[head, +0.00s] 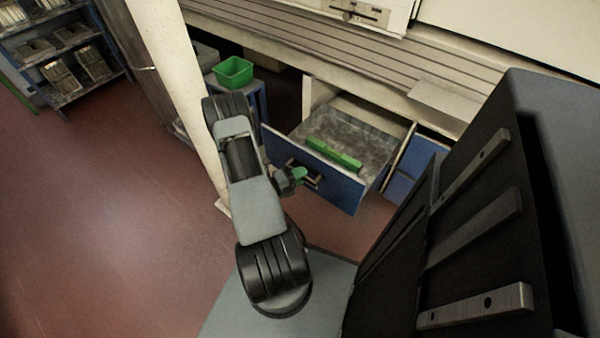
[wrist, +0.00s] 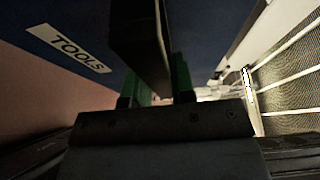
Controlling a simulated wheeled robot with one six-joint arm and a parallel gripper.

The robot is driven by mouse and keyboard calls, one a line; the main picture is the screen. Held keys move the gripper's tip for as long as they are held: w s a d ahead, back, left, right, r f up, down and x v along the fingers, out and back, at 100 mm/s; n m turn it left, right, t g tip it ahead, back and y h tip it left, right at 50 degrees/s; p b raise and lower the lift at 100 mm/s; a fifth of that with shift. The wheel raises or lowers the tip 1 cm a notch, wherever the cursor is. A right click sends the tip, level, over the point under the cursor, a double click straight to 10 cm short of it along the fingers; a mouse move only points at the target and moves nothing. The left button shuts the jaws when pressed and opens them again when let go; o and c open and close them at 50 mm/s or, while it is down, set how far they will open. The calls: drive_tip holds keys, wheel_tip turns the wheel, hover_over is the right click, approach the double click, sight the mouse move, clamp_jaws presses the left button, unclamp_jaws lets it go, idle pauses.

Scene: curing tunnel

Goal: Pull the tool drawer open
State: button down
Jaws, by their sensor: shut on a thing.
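The tool drawer (head: 330,182) has a blue front and stands pulled out of its cabinet, its inside open to view. A green bar-shaped object (head: 334,155) lies in it. In the wrist view the blue drawer front (wrist: 30,65) carries a white label reading TOOLS. My gripper (head: 300,174), with green fingers, is at the dark handle (head: 316,181) on the drawer front. In the wrist view my gripper (wrist: 160,88) is shut on the dark handle bar (wrist: 138,40), one green finger on each side.
A green bin (head: 234,72) sits on a blue stand left of the drawer. A pale post (head: 180,95) rises close to my arm on the left. Shelving (head: 62,50) stands at the far left. The red floor (head: 90,220) is clear at the left.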

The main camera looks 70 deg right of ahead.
drive_tip(key=c, duration=1)
unclamp_jaws()
drive_tip(key=shift+o, duration=0.2)
drive_tip(key=p+v, duration=0.2)
drive_tip(key=v, duration=1.1)
drive_tip(key=shift+w+a, duration=0.25)
drive_tip(key=shift+a, duration=0.05)
